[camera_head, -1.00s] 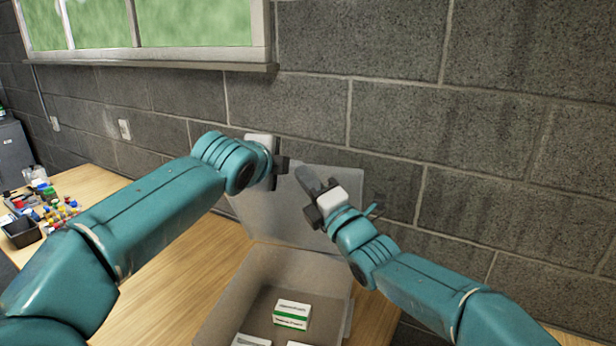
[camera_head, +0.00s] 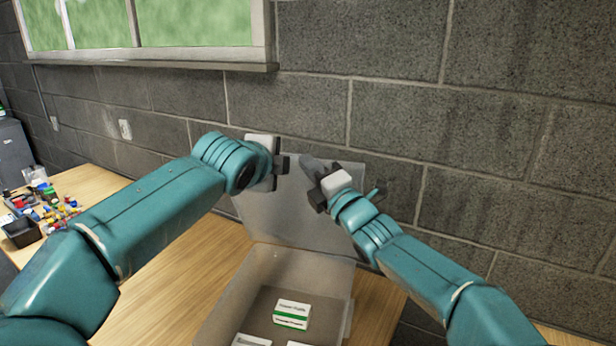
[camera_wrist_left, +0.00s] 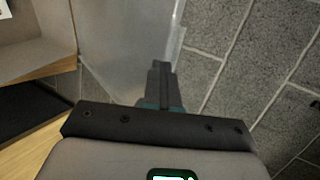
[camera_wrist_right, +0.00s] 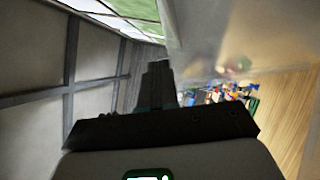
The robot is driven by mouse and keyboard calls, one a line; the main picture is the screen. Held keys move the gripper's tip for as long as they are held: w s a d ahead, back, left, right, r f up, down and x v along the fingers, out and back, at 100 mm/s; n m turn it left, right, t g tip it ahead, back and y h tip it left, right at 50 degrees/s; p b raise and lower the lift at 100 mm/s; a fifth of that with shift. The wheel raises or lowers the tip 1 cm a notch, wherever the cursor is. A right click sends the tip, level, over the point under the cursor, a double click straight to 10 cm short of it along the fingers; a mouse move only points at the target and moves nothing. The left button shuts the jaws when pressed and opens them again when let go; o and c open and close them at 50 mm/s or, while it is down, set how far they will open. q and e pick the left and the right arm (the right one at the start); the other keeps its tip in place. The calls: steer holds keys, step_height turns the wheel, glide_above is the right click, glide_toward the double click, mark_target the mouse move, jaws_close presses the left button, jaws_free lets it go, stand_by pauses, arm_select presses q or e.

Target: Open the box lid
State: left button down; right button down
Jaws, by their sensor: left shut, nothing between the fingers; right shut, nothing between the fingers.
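The box (camera_head: 278,262) is a pale, translucent container on the wooden table, open at the top. Its translucent lid (camera_head: 290,218) stands raised at the back, near the wall. My left gripper (camera_head: 284,166) is shut and empty near the lid's upper left. In the left wrist view its fingers (camera_wrist_left: 160,75) overlap the lid (camera_wrist_left: 120,45). My right gripper (camera_head: 310,166) is shut and empty in front of the lid's upper part. In the right wrist view its fingers (camera_wrist_right: 157,78) point past the lid (camera_wrist_right: 215,35). Contact with the lid cannot be told.
A white and green carton (camera_head: 291,314) lies inside the box, with other cartons partly cut off below. A dark bin (camera_head: 20,232) and small coloured items stand at the table's far left. A block wall (camera_head: 480,130) closes off the back. Table left of the box is clear.

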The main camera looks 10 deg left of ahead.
arm_select(q)
steer(key=c, duration=1.9)
jaws_free()
steer(key=o, duration=0.6)
steer(key=shift+o, duration=0.2)
